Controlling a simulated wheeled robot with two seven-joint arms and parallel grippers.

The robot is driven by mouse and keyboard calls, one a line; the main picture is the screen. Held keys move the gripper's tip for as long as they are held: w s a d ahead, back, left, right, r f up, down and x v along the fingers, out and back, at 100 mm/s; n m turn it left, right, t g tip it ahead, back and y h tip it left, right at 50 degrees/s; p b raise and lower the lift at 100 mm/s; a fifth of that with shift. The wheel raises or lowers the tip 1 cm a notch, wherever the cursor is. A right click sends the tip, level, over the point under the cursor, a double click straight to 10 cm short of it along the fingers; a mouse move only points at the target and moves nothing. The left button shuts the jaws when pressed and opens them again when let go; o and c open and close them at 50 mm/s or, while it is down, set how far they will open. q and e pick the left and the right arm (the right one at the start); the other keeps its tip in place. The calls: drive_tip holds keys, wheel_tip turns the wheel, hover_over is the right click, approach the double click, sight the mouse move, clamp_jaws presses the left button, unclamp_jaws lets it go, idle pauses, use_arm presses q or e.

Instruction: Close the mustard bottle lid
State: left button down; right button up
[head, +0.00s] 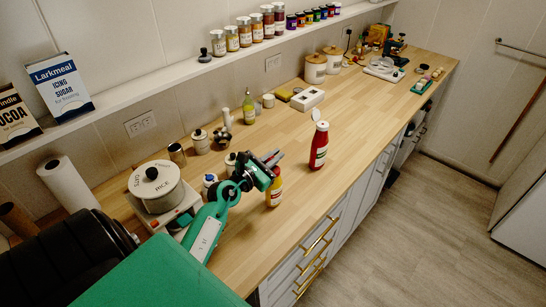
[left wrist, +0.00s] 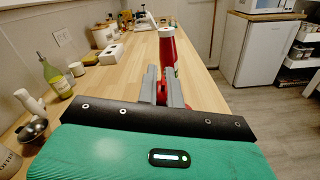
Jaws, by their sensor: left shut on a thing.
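The mustard bottle (head: 274,190), yellow with a red label, stands upright on the wooden counter. My left gripper (head: 273,159) is over its top and hides the lid in the head view. In the left wrist view my left gripper (left wrist: 162,82) has its two grey fingers close together with a small red piece, apparently the mustard bottle lid (left wrist: 161,92), between them. I cannot tell whether the lid is fully closed. The bottle's body is hidden in the left wrist view. My right gripper is not in view.
A red ketchup bottle (head: 319,147) with a white top stands just beyond; it also shows in the left wrist view (left wrist: 168,52). The counter's front strip is clear.

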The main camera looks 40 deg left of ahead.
use_arm(q)
drive_tip(key=shift+d+m, duration=0.25)
drive_tip(key=shift+m, duration=0.85)
drive_tip(key=c, duration=1.5)
unclamp_jaws()
drive_tip(key=shift+c, duration=0.2)
drive_tip(key=shift+s+f, duration=0.1)
drive_tip(key=shift+s+f+b, duration=0.1)
drive_tip(key=shift+s+b, duration=0.25)
drive_tip(key=shift+s, duration=0.05)
drive_tip(key=s+b, duration=0.3)
drive_tip(key=s, duration=0.8)
drive_tip(key=shift+a+b, duration=0.3)
drive_tip(key=shift+a, duration=0.15)
